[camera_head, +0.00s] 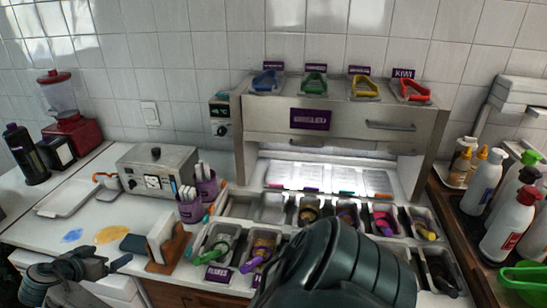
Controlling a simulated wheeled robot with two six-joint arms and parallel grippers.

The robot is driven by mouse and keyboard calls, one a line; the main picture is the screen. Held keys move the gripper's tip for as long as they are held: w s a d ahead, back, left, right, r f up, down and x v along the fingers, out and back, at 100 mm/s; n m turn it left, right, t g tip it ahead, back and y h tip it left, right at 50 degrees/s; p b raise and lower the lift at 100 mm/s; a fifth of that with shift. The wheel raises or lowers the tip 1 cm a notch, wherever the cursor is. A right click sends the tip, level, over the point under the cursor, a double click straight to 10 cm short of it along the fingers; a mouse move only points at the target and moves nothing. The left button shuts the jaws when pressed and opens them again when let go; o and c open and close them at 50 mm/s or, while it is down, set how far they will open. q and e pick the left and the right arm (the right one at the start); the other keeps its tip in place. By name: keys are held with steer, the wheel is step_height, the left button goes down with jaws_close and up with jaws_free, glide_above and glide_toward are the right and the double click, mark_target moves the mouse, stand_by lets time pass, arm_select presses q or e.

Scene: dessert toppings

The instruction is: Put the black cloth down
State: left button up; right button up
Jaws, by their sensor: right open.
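The black cloth (133,243), a small dark blue-grey folded piece, lies on the white counter at the left, in front of the silver box-shaped appliance.
A blue spot (72,235) and a yellow spot (111,234) lie left of the cloth. A wooden holder (169,250) stands to its right. My large dark arm link covers part of the topping trays. Bottles (482,180) crowd the right side.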

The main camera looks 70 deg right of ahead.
steer(key=s+a+f+n+t+y, duration=0.1)
steer(key=s+a+f+n+y, duration=0.15)
steer(key=s+f+n, duration=0.65)
steer(key=s+a+f+n+t+y, duration=0.1)
steer(key=s+f+t+y, duration=0.2)
steer(key=f, duration=1.3)
steer(key=s+a+f+n+y, duration=0.2)
steer(key=s+f+n+y, duration=0.3)
steer(key=f, duration=0.7)
arm_select(q)
steer(key=shift+a, duration=0.35)
arm_select(e)
steer(key=s+d+f+g, duration=0.1)
steer(key=s+f, duration=0.6)
steer(key=s, duration=0.6)
steer(key=s+f+g, duration=0.2)
steer(key=s+f, duration=0.5)
steer(key=s, duration=0.6)
steer(key=s+d+f+n+g, duration=0.1)
steer(key=s+f, duration=0.5)
steer(key=s, duration=0.8)
steer(key=shift+d+f+g, duration=0.3)
steer(key=shift+f+g, duration=0.1)
steer(key=shift+g, duration=0.2)
steer(key=shift+s, duration=0.1)
